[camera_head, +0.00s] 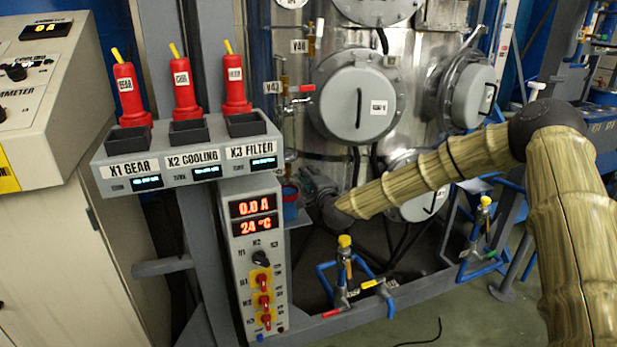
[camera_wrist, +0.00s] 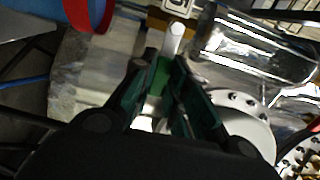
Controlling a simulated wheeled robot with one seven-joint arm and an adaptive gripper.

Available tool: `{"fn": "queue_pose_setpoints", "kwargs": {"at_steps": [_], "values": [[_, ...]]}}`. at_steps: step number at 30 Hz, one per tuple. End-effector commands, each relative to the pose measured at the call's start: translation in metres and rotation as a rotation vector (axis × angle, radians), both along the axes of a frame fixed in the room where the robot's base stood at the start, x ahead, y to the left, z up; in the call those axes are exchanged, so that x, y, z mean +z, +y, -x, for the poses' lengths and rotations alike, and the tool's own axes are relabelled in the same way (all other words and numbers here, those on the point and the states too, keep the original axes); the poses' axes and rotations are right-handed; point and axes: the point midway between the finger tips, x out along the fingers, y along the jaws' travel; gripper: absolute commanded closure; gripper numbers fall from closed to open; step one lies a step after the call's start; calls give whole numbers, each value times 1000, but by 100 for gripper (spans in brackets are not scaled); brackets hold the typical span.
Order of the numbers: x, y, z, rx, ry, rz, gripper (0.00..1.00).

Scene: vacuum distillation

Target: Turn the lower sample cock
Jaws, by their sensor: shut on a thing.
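My gripper (camera_wrist: 163,75) is in the middle of the wrist view, its dark green fingers closed around a small part of the lower sample cock. A bright green piece shows between the fingers, and a pale rounded rod (camera_wrist: 174,37) stands out just beyond them. The fingers hide most of the cock, so how far it is turned cannot be told. In the head view my arm reaches left, low in front of the steel vessel (camera_head: 318,150). My dark wrist and gripper (camera_head: 312,178) are beside the vessel's lower left, where fingers and cock are too small to make out.
A blue container with a red rim (camera_wrist: 88,12) is close to my gripper at upper left. A red-handled valve (camera_head: 302,88) marked V42 is above. Left stand a control box (camera_head: 243,270) and red plugs (camera_head: 183,90). Yellow-topped blue-pipe valves (camera_head: 344,262) are below.

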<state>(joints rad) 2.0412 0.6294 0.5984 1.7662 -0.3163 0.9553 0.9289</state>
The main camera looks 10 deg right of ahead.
Motion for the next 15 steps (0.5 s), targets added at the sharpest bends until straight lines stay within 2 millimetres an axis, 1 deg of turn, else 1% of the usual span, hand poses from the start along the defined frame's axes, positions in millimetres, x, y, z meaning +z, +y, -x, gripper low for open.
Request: {"fn": "queue_pose_setpoints", "kwargs": {"at_steps": [4,5,6,8,15], "values": [[-2,-2,0,-4,3,-3,100],[-2,-2,0,-4,3,-3,81],[-2,-2,0,-4,3,-3,73],[-2,-2,0,-3,3,-3,62],[-1,1,0,0,2,-1,62]]}}
